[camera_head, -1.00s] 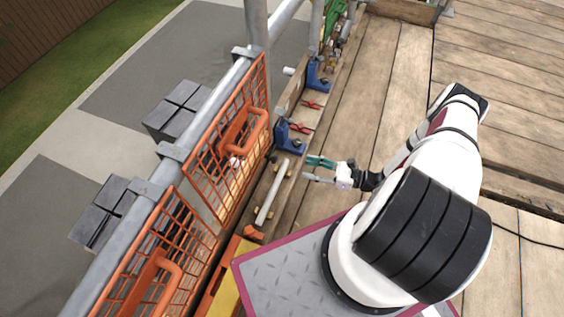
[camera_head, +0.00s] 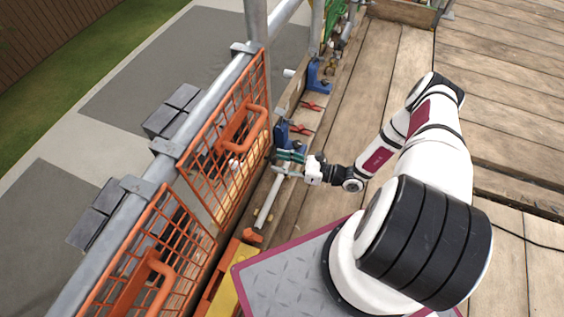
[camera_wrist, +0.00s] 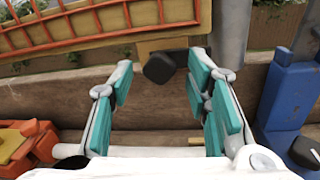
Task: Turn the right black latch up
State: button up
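A black latch (camera_wrist: 159,69) shows in the wrist view, on a tan block just below the orange mesh gate (camera_wrist: 110,20). Its blunt black end points toward me, and a dark arm runs to the right behind it. My gripper (camera_wrist: 160,78) is open, with one teal-padded finger on each side of the latch in the picture and a gap to both. Whether the fingertips reach as deep as the latch I cannot tell. In the head view my gripper (camera_head: 284,164) is beside the orange gate (camera_head: 228,140); the latch cannot be made out there.
A blue clamp (camera_wrist: 283,95) stands close on the right in the wrist view, by a grey post (camera_wrist: 231,35). An orange item (camera_wrist: 30,145) lies at lower left. In the head view a white pipe (camera_head: 268,203) and red-handled tools (camera_head: 300,130) lie along the wooden edge.

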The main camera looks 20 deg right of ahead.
grip_shut()
jog(key=shift+n, duration=0.3)
jog(key=shift+r+n+h+p, duration=0.15)
jog(key=shift+n+h+p, duration=0.4)
jog(key=shift+n+p, duration=2.8)
jog(key=shift+r+n+h+p, duration=0.1)
jog(key=shift+n+h+p, duration=0.45)
jog(key=shift+n+p, duration=2.75)
jog(key=n+b, duration=0.2)
jog(key=n, duration=0.1)
jog(key=shift+b, duration=0.4)
